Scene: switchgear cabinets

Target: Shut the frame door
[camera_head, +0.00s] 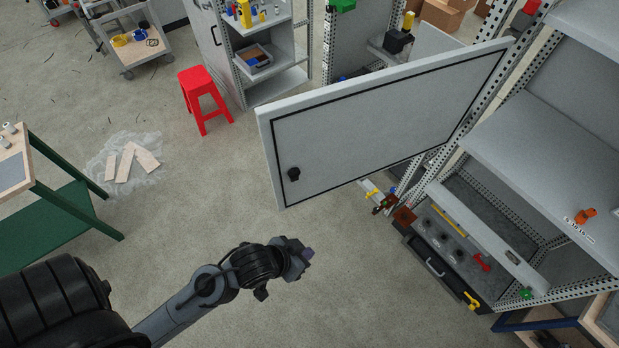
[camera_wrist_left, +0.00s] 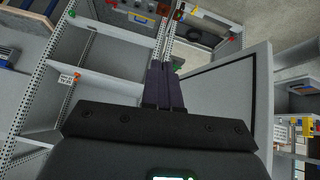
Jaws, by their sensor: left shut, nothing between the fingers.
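The frame door (camera_head: 385,122) is a light grey panel with a black seal line and a small black latch near its free edge. It stands wide open, swung out to the left from the perforated cabinet frame (camera_head: 491,88) at the right. My left gripper (camera_head: 305,254) is shut and empty, in front of the door and below its lower free corner, apart from it in the head view. In the left wrist view the shut fingers (camera_wrist_left: 165,86) point toward the cabinet, with the door (camera_wrist_left: 228,92) to their right. My right gripper is not in view.
The open cabinet has shelves (camera_head: 545,150) and a lower drawer unit (camera_head: 455,255) with handles. A red stool (camera_head: 204,100), a green-framed workbench (camera_head: 60,205) and loose boards (camera_head: 132,162) stand or lie to the left. The floor (camera_head: 220,200) between them is clear.

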